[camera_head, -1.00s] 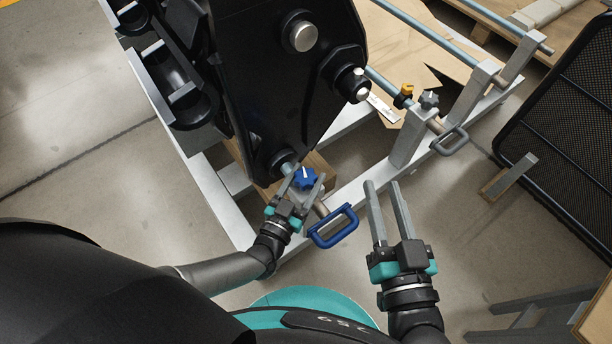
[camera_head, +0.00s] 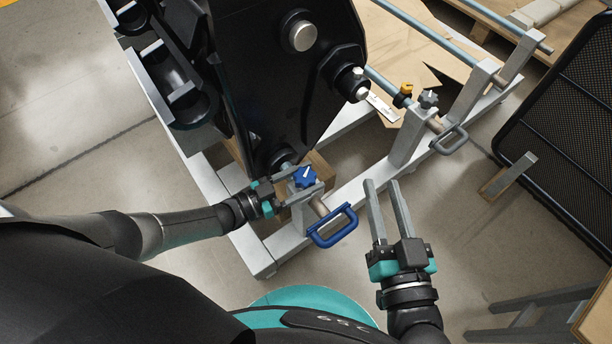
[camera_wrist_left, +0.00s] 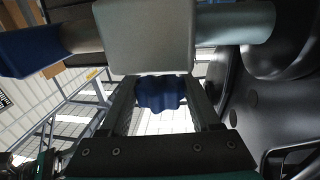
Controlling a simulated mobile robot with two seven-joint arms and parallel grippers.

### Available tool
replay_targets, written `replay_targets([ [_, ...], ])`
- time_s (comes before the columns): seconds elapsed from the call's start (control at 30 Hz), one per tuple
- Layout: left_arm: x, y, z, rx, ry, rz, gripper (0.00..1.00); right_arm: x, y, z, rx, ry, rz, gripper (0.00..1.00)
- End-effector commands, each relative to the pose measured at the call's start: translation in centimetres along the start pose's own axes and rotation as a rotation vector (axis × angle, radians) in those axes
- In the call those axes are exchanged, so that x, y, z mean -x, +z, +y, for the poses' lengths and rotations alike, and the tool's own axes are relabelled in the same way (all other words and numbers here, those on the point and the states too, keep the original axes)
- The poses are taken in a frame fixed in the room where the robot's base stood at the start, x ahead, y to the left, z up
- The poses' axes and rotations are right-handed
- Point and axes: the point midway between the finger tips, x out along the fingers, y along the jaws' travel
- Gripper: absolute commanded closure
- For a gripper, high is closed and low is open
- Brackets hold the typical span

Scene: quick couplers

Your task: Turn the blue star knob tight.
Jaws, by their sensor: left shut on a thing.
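The blue star knob (camera_head: 305,177) with a white mark sits on top of the near post of the white frame, close to the black machine. My left gripper (camera_head: 302,188) comes in from the left with its fingers on either side of the knob, shut on it. In the left wrist view the knob (camera_wrist_left: 161,93) shows between the two dark fingers, below a grey block (camera_wrist_left: 150,38). My right gripper (camera_head: 386,210) is open and empty, to the right of the blue handle (camera_head: 333,226).
The black machine (camera_head: 285,80) rises just behind the knob. A grey knob (camera_head: 428,98) and a grey handle (camera_head: 449,140) sit farther along the frame (camera_head: 345,201). A black mesh panel (camera_head: 570,130) stands at the right. Open floor lies around my right gripper.

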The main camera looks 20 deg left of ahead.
Motion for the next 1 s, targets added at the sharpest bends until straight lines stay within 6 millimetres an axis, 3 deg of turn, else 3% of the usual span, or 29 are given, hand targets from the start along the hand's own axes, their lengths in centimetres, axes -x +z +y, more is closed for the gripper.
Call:
replay_targets([
  [0.53, -0.13, -0.09, 0.01, 0.0, 0.032, 0.003, 0.92, 0.04, 0.11, 0.02, 0.004, -0.004, -0.004, 0.63],
  [0.57, -0.13, -0.09, 0.01, 0.0, 0.032, 0.003, 0.36, 0.04, 0.12, 0.02, 0.005, -0.004, -0.004, 0.63],
  [0.8, -0.09, -0.06, 0.02, 0.0, 0.031, 0.003, 0.09, 0.05, 0.12, 0.02, 0.005, -0.004, -0.004, 0.63],
  [1.0, -0.05, -0.03, 0.03, 0.0, 0.031, 0.002, 0.06, 0.04, 0.11, 0.02, 0.005, -0.004, -0.004, 0.63],
])
